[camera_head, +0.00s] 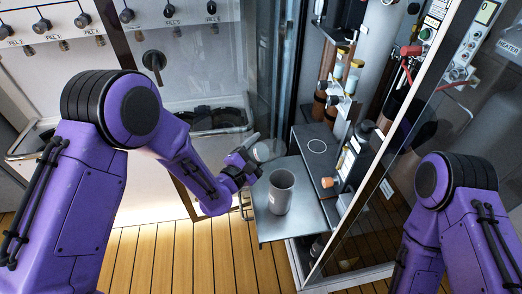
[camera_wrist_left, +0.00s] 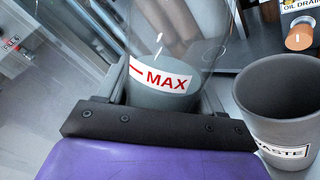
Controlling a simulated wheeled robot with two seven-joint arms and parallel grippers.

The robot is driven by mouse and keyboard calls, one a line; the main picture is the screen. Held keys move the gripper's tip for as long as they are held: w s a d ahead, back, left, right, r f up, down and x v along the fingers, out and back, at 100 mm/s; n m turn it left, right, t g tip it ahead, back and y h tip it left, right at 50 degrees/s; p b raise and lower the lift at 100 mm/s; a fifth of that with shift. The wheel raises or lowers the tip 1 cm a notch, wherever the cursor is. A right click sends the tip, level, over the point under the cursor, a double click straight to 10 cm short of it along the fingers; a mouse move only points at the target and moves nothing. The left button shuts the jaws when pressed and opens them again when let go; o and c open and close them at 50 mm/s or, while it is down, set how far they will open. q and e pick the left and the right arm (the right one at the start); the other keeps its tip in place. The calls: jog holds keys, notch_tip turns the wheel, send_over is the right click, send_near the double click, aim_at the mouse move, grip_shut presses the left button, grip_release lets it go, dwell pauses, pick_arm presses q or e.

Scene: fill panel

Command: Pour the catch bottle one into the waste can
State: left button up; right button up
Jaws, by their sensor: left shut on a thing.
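The catch bottle is a clear cylinder with a red-on-white MAX label and grey-green contents at its lower end. It fills the upper middle of the left wrist view (camera_wrist_left: 178,55). My left gripper (camera_head: 247,168) is shut on it; in the head view the bottle (camera_head: 265,150) shows as a pale shape just beyond the fingers, and its tilt is hard to tell. The grey waste can (camera_head: 281,194) stands upright on the metal shelf, just right of and below the gripper. Its open mouth and WASTE label show in the left wrist view (camera_wrist_left: 287,105). My right gripper is out of view.
The metal shelf (camera_head: 302,228) has free room around the can. A glass door (camera_head: 385,150) edges the right side. A sink (camera_head: 215,118) is behind.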

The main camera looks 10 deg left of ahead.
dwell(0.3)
pick_arm(q)
jog(key=shift+w+a+m, duration=0.1)
jog(key=shift+a+m, duration=0.1)
jog(key=shift+m, duration=0.4)
jog(key=shift+a+r+m, duration=0.15)
jog(key=shift+m, duration=0.45)
jog(key=shift+w, duration=0.1)
jog(key=shift+a+m, duration=0.1)
jog(key=shift+m, duration=0.3)
jog(key=shift+m, duration=0.4)
